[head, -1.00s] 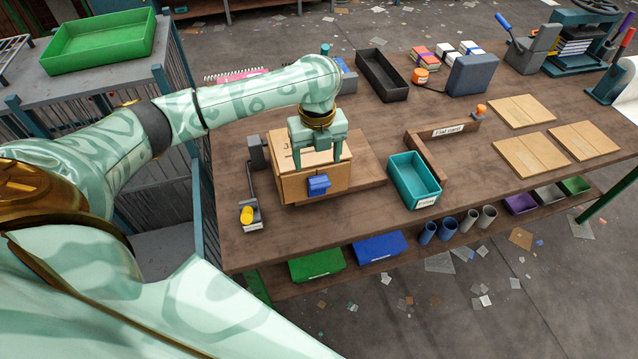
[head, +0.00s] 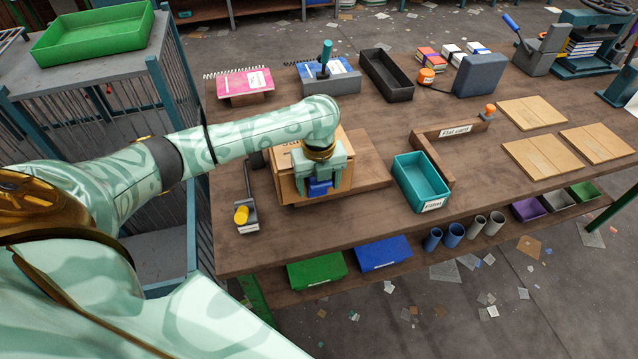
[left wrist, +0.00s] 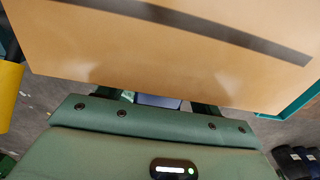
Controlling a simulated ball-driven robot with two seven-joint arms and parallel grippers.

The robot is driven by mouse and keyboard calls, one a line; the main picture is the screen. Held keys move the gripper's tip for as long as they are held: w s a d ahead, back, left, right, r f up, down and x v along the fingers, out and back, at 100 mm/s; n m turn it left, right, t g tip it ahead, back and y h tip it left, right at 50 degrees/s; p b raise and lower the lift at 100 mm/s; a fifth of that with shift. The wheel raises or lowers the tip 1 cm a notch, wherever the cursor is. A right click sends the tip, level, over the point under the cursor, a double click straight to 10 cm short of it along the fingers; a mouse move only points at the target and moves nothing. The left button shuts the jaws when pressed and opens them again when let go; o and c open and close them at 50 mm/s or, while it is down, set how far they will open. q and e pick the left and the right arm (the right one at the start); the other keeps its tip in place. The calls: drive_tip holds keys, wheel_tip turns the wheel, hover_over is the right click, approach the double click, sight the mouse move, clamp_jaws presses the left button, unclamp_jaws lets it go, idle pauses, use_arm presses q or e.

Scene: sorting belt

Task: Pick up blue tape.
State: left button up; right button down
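A small blue piece (head: 320,188), the only thing here that fits the blue tape, is at the front face of a cardboard box (head: 290,187) on the bench. My left gripper (head: 321,184) points down at that face, with one finger on each side of the blue piece. In the left wrist view, the blue piece (left wrist: 158,101) shows between the two fingers, partly hidden by the gripper body. A narrow gap seems to remain beside it, so the gripper looks open. The box (left wrist: 170,60) fills the upper part of that view. My right gripper is not in view.
A teal bin (head: 421,184) stands right of the box. A small stand with a yellow knob (head: 241,215) is to its left. Bench space before the teal bin is clear.

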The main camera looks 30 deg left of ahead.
use_arm(q)
drive_tip(key=c, duration=0.9)
drive_tip(key=shift+c, duration=0.3)
drive_tip(key=shift+w+r+p, duration=0.1)
drive_tip(key=shift+r+p, duration=0.2)
drive_tip(key=shift+r, duration=0.25)
wheel_tip(320, 180, up, 3)
drive_tip(key=shift+f+p, duration=0.1)
drive_tip(key=shift+p, duration=0.7)
drive_tip(key=s+r+p, duration=0.5)
drive_tip(key=s+r, duration=0.4)
drive_tip(key=s, duration=0.5)
drive_tip(key=shift+p, duration=0.4)
drive_tip(key=shift+s, duration=0.1)
